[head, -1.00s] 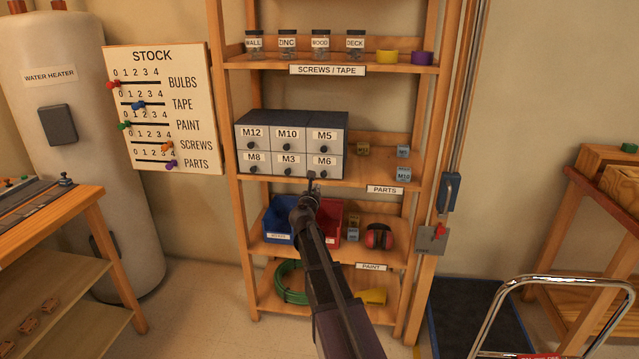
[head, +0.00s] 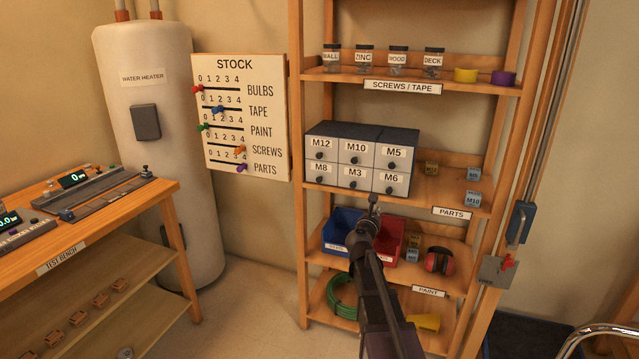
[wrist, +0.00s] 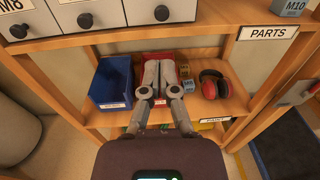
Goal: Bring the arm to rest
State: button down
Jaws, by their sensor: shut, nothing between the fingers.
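My arm reaches forward from the bottom of the head view toward the wooden shelf rack (head: 297,190). My gripper (head: 374,200) is at its far end, just below the grey drawer cabinet (head: 362,158) in that view. In the wrist view my gripper (wrist: 157,64) has its two fingers together, with nothing between them. Behind the fingers is a red bin (wrist: 165,58), partly hidden by them. A blue bin (wrist: 111,80) is to its left.
Red ear muffs (head: 438,260) and small blocks sit right of the bins. A green hose coil (head: 342,296) lies on the bottom shelf. The test bench (head: 165,192) stands left, near the water heater (head: 165,90). Open floor (head: 245,300) lies between bench and rack.

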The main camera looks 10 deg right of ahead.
jog(key=shift+s, duration=0.1)
jog(key=s+a+f+m+g+y, duration=0.1)
jog(key=s+a+f+m+g, duration=0.25)
jog(key=s+f+m, duration=0.45)
jog(key=s+a+f+m+g+y, duration=0.2)
jog(key=s+a+f+m+g, duration=0.25)
jog(key=m, duration=0.55)
jog(key=s+a+f+m+g+y, duration=0.3)
jog(key=s+a+m+y, duration=0.15)
jog(key=s+a, duration=0.3)
jog(key=s+a+f+m+g+y, duration=0.3)
jog(key=s+a+m, duration=0.35)
jog(key=s, duration=0.25)
notch_tip(320, 180, up, 18)
jog(key=p, duration=1.7)
jog(key=shift+a+p, duration=0.3)
jog(key=shift+w, duration=0.1)
dwell(1.6)
